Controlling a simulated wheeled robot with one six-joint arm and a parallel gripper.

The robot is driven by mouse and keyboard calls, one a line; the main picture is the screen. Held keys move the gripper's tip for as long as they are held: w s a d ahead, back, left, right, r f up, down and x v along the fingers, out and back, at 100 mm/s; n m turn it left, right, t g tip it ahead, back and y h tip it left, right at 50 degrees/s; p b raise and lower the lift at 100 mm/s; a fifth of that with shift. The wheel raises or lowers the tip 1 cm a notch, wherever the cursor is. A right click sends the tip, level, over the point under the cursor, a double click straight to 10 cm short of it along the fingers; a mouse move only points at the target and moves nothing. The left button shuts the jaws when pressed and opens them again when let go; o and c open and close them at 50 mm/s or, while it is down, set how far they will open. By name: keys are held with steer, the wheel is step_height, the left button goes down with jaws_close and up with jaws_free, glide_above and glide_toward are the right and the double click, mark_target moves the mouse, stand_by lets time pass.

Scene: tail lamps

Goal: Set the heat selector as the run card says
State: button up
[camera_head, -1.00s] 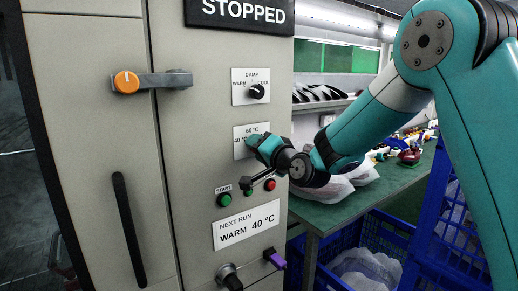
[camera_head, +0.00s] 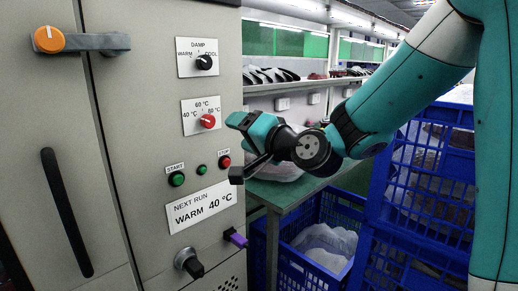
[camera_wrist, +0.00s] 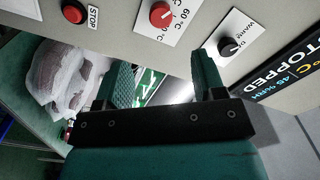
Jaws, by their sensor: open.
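The heat selector is a red knob (camera_head: 207,121) on a white plate marked 40, 60 and 80 °C; I cannot tell surely where its pointer aims. It also shows at the top of the wrist view (camera_wrist: 161,15). The run card (camera_head: 201,206) below reads "NEXT RUN WARM 40 °C". My gripper (camera_head: 238,148) is open and empty, to the right of and slightly below the knob, apart from it. In the wrist view the teal fingers (camera_wrist: 163,76) stand wide apart with nothing between them.
A black DAMP knob (camera_head: 204,62) sits above the selector. Below it are the green START button (camera_head: 177,179) and red STOP button (camera_head: 224,162). A black switch (camera_head: 189,263) and purple handle (camera_head: 236,238) are lower. Blue crates (camera_head: 330,215) and a green table (camera_head: 285,190) stand right.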

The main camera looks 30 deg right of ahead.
steer(key=shift+b+v, duration=0.55)
steer(key=shift+v, duration=1.8)
